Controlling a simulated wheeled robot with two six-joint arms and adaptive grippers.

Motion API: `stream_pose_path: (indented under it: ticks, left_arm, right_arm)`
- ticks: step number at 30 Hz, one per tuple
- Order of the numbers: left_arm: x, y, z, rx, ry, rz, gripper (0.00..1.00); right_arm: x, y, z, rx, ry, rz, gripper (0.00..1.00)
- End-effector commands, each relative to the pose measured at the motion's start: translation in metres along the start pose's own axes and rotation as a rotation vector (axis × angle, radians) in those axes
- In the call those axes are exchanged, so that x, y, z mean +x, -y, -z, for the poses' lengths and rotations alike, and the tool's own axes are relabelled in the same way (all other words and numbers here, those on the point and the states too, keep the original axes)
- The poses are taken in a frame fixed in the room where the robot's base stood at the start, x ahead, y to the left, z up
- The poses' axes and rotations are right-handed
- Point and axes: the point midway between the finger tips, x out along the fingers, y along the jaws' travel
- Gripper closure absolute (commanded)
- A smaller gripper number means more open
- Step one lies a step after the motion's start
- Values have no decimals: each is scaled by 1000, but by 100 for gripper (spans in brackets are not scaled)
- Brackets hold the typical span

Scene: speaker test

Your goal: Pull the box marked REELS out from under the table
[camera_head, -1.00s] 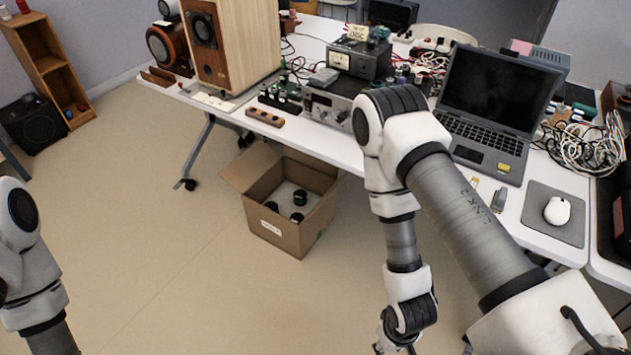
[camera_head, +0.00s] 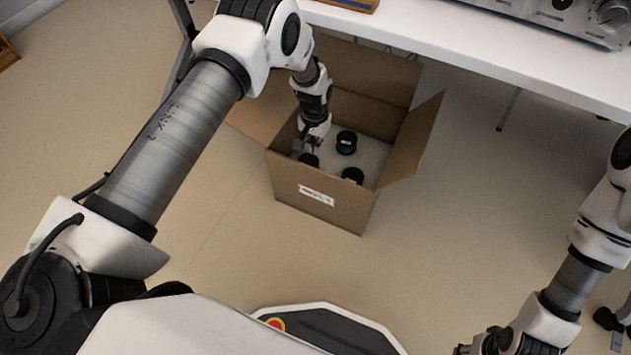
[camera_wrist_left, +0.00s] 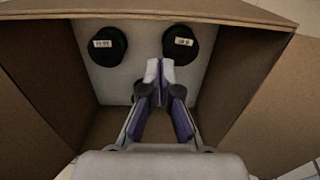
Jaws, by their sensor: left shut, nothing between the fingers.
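An open cardboard box (camera_head: 320,205) stands on the floor at the table's front edge, its flaps folded outward. A white label is on its front wall; the print is too small to read. Inside are black reels (camera_head: 346,142) on a pale floor; two labelled ones show in the left wrist view (camera_wrist_left: 108,46). My left gripper (camera_head: 306,147) reaches down into the box near its left side. Its fingertips (camera_wrist_left: 158,82) are together and empty, beside the reels. My right gripper (camera_head: 480,348) is at the bottom right, cut off by the picture edge, away from the box.
The white table (camera_head: 480,48) runs across the top right, above and behind the box, with grey equipment (camera_head: 590,15) on it. A table leg (camera_head: 183,60) stands left of the box. The floor (camera_head: 440,240) in front and to the right is clear.

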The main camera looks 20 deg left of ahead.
Motion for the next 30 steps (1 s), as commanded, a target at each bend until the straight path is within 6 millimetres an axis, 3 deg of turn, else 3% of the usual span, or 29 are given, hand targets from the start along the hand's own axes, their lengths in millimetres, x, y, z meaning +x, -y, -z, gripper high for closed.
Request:
stream_pose_path:
  ticks: [5, 18, 19, 24, 30]
  left_arm:
    - [13, 0, 3, 1, 3, 0, 100]
    - [108, 0, 2, 1, 2, 0, 100]
    - [100, 0, -5, 1, 3, 0, 100]
    - [99, 0, -30, 1, 2, 0, 100]
    - [98, 0, -38, 0, 1, 0, 100]
  right_arm:
    - [8, 0, 0, 1, -1, 0, 60]
    - [53, 0, 0, 1, 0, 0, 60]
    - [49, 0, 0, 1, 0, 0, 60]
    - [54, 0, 0, 1, 0, 0, 60]
    - [54, 0, 0, 1, 0, 0, 60]
